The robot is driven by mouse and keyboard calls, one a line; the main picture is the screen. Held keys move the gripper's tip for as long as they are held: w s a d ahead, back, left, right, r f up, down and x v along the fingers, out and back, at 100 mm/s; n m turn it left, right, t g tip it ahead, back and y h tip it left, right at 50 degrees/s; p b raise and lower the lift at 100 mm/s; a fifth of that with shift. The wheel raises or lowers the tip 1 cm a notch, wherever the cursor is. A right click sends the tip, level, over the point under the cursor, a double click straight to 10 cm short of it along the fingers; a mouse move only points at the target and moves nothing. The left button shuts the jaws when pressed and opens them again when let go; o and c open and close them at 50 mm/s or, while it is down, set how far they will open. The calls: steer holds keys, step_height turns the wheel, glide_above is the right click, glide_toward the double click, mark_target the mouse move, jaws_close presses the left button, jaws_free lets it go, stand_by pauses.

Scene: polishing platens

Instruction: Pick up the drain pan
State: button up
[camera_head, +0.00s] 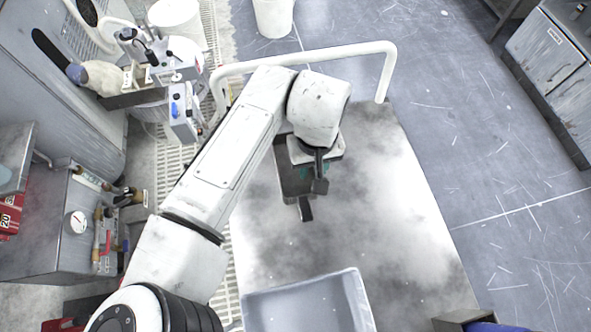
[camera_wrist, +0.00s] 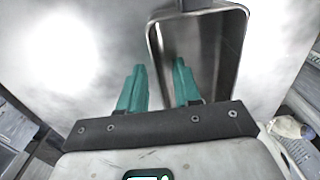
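The drain pan appears to be the rectangular metal tray with a raised rim (camera_wrist: 246,30), lying on the grey smeared surface. In the head view the pan (camera_head: 287,178) looks dark and is partly hidden under my wrist, with a dark handle-like piece at its near end. My gripper (camera_wrist: 160,68) has two green fingers, apart, with nothing held between them. The pan's left rim shows in the gap between the fingers in the wrist view. In the head view my gripper (camera_head: 312,173) is over the pan's right side; contact cannot be told.
A white bar (camera_head: 330,52) arches behind my arm. A pale open tray (camera_head: 358,300) is at the bottom edge. The grey platform (camera_head: 410,235) is clear to the right.

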jaws_close()
steer(key=shift+r, duration=0.1)
stand_by(0.6)
